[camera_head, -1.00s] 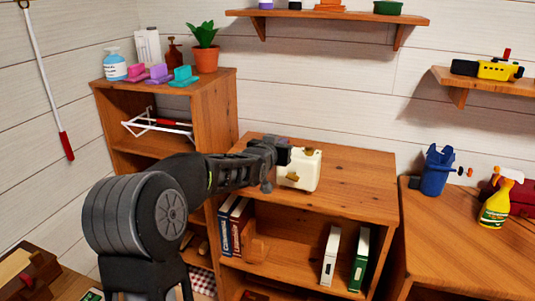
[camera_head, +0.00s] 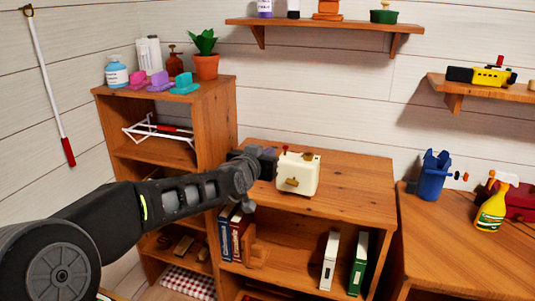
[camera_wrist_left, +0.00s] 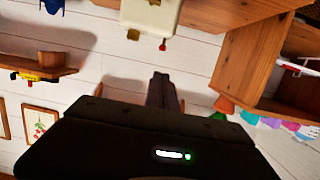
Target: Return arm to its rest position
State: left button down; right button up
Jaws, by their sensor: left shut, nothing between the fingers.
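My left arm (camera_head: 150,207) reaches in from the lower left of the head view, over the lower shelf unit. My left gripper (camera_head: 270,163) is at its end, beside the left side of a cream toaster-like box (camera_head: 303,175) with tan knobs. In the head view it overlaps the box's edge, so I cannot tell whether they touch. The wrist view shows the shut, empty fingers (camera_wrist_left: 161,90), with the cream box (camera_wrist_left: 150,14) apart from them at the top. My right gripper is in neither view.
The lower shelf unit (camera_head: 355,190) holds books below. A taller shelf (camera_head: 222,110) at the left carries a potted plant (camera_head: 205,62) and bottles. A desk (camera_head: 440,250) with a spray bottle (camera_head: 492,208) stands at the right. The box's right side has free room.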

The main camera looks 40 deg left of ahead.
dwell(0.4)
pick_arm(q)
jog(key=s+d+f+g+h, duration=0.1)
jog(key=d+f+g+h, duration=0.1)
jog(key=d+f, duration=0.7)
jog(key=s+d+f+g+h, duration=0.15)
jog(key=d+f, duration=0.45)
jog(key=f, duration=0.7)
jog(key=s+d+f+g+h, duration=0.1)
jog(key=d+f+g+h, duration=0.15)
jog(key=d+f, duration=0.7)
jog(key=s+d+f+g+h, duration=0.1)
jog(key=s+d+f+g, duration=0.1)
jog(key=s+d+f, duration=0.3)
jog(key=s+d+f+m+g+h, duration=0.1)
jog(key=s+d+f+g, duration=0.2)
jog(key=s+f, duration=0.6)
jog(key=s+d+f+g, duration=0.3)
jog(key=s+d+f, duration=0.3)
jog(key=s, duration=0.6)
notch_tip(320, 180, down, 2)
jog(key=shift+d+f+m+h, duration=0.1)
jog(key=shift+d+m+h, duration=0.2)
jog(key=shift+d+h, duration=0.1)
jog(key=c, duration=2.2)
grip_release()
